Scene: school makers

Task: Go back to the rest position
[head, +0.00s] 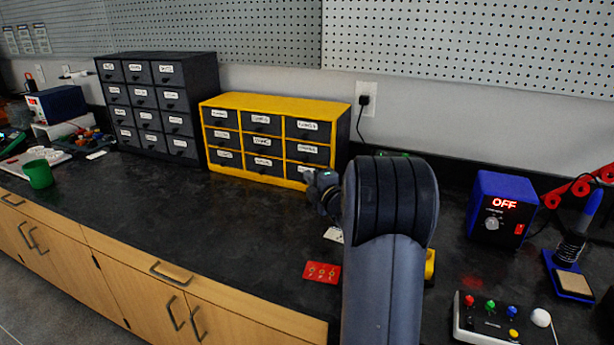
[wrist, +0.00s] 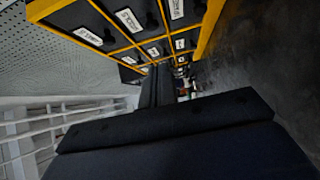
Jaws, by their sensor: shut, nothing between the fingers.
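My arm reaches up from the bottom of the head view, over the black worktop. My gripper (head: 322,192) is at its end, by the right front of the yellow-framed drawer cabinet (head: 254,104); its fingers are hard to make out there. In the wrist view the fingers of my gripper (wrist: 160,82) are together and empty, with the cabinet's labelled drawers (wrist: 130,20) close above them. I cannot tell whether the gripper touches the cabinet. My arm hides part of the worktop and the wall behind it.
A dark drawer cabinet (head: 158,104) stands to the left, with a green cup (head: 39,174) further left. A red card (head: 322,272) lies near the front edge. On the right are a blue power unit (head: 500,208) reading OFF, a soldering iron stand (head: 572,275) and a button box (head: 505,325).

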